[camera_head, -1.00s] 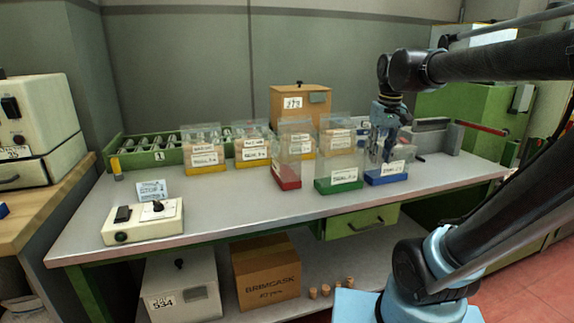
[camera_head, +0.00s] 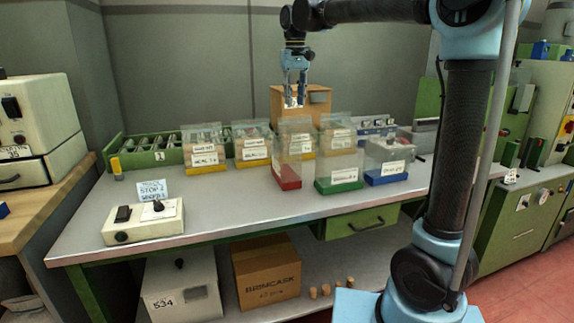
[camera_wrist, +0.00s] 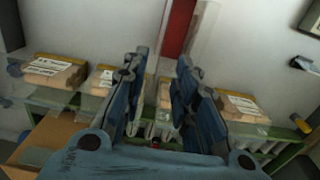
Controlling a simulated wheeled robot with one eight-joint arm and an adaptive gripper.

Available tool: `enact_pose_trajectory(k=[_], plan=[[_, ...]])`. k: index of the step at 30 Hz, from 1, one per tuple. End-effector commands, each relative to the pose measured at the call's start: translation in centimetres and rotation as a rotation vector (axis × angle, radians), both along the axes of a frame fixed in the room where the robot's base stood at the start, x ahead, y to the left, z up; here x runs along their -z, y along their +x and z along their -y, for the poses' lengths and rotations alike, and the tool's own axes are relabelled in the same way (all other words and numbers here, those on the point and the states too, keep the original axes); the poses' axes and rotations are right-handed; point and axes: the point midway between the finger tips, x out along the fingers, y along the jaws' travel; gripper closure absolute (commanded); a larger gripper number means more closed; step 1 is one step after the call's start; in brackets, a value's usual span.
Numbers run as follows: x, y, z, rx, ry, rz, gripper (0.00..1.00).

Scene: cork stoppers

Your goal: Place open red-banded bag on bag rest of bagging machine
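The red-banded bag (camera_head: 288,178) stands on the grey bench, clear above its red base, left of the green-banded bag (camera_head: 338,180). My gripper (camera_head: 294,102) hangs above and behind it, in front of the tan box, pointing down. In the wrist view my gripper (camera_wrist: 162,65) has its two fingers apart with nothing between them. The red band (camera_wrist: 178,30) shows beyond the fingertips, near the top of that view. The blue-banded bag (camera_head: 386,175) stands right of the green one. I cannot make out for certain which part is the bag rest.
Several yellow-banded filled bags (camera_head: 203,160) stand along the back of the bench. A tan box (camera_head: 318,97) rises behind the bags. A small control box (camera_head: 143,222) sits at the front left. Green machines (camera_head: 525,215) stand at the right.

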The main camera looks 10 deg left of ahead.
Motion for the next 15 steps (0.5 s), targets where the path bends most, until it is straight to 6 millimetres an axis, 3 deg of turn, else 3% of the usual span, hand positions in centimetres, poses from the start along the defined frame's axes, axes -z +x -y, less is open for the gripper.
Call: enact_pose_trajectory(k=[15], plan=[[8.2, -0.1, -0.1, -0.001, -0.001, -0.001, 0.73]])
